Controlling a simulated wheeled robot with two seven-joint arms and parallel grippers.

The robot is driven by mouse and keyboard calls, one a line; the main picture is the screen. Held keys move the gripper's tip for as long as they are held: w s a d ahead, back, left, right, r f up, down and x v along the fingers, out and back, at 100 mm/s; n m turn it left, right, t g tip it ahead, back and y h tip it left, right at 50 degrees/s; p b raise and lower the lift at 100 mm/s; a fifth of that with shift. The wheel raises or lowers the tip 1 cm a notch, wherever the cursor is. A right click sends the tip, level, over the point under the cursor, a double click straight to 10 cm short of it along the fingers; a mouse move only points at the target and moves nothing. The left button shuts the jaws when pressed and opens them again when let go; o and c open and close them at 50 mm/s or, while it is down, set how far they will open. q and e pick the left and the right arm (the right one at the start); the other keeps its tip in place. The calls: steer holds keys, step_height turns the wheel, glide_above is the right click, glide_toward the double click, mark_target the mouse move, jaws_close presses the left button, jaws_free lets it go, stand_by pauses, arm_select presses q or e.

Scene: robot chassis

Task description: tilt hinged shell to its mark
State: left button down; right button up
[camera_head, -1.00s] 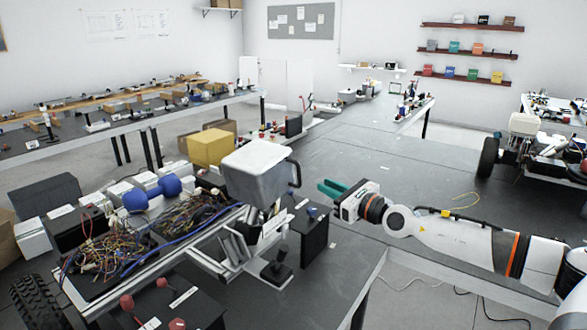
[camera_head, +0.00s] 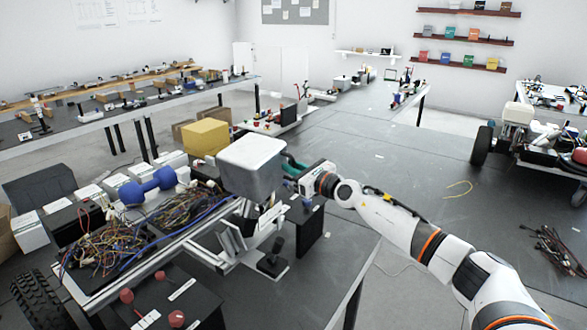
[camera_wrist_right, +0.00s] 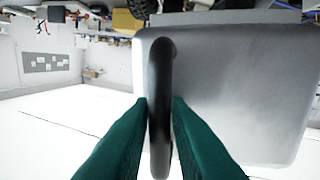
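The hinged shell is a grey-white box-like cover (camera_head: 250,165) at the middle of the head view, above the front bench; it also fills the right half of the right wrist view (camera_wrist_right: 240,90). Its black loop handle (camera_wrist_right: 160,75) stands out on the side facing my right gripper. My right gripper (camera_head: 290,163) is at that handle. In the wrist view its two green fingers (camera_wrist_right: 160,105) lie one on each side of the handle, close against it. The shell's hinge and its mark cannot be made out. My left gripper is not in view.
A chassis with tangled wires (camera_head: 105,240) and a blue dumbbell-shaped part (camera_head: 148,187) lies left of the shell. A yellow box (camera_head: 206,137) stands behind it. A black joystick (camera_head: 274,252) and a dark upright box (camera_head: 305,225) are close below.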

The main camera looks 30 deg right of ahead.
jaws_close()
steer(key=shift+w+d+f+m, duration=0.2)
steer(key=shift+d+f+m, duration=0.1)
steer(key=shift+d+m, duration=0.4)
steer(key=shift+a, duration=0.15)
jaws_free()
